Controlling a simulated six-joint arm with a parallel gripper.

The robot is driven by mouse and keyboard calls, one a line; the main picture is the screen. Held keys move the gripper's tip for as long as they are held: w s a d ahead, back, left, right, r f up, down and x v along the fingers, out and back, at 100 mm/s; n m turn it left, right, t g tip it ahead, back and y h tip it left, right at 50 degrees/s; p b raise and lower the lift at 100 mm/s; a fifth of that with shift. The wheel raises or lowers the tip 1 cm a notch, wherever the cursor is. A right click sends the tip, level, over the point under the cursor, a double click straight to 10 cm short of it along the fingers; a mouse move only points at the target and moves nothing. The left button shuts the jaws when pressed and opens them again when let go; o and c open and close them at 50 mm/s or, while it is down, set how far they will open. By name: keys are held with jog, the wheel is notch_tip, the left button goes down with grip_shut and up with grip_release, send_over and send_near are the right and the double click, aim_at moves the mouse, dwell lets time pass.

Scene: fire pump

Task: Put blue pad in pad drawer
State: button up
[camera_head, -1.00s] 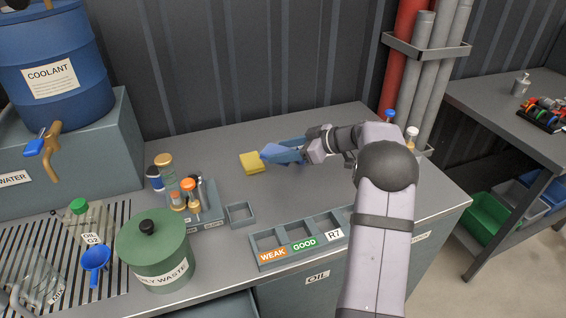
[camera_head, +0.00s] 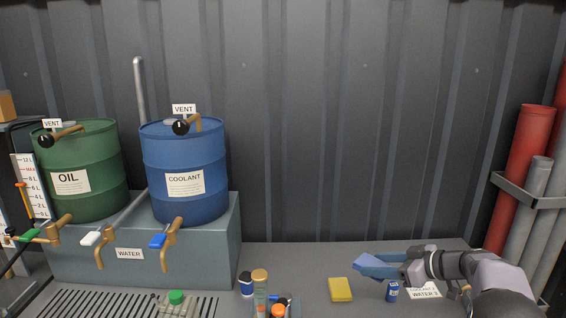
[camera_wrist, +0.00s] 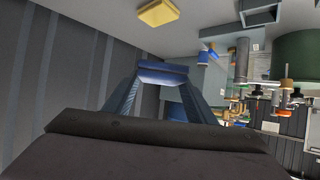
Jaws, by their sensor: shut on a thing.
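My gripper (camera_head: 368,266) is at the right of the head view, above the bench top. Its two long bluish fingers show in the wrist view, shut on a blue pad (camera_wrist: 163,72) held across their tips. In the head view the pad is hard to tell apart from the blue fingers. The pad drawer is not in view now.
A yellow pad (camera_head: 340,289) lies on the bench left of my gripper, with a small blue can (camera_head: 392,291) below the gripper. Bottles (camera_head: 260,282) stand farther left. A blue coolant drum (camera_head: 184,172) and green oil drum (camera_head: 80,170) stand behind. Pipes (camera_head: 517,180) rise at right.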

dwell(0.7)
jog(key=s+d+f+b, duration=0.3)
jog(key=f+b, duration=0.3)
jog(key=f, duration=0.1)
jog(key=shift+b, duration=0.4)
jog(key=shift+f+p, duration=0.4)
jog(key=shift+f, duration=4.45)
jog(key=shift+f, duration=0.15)
jog(key=o, duration=1.1)
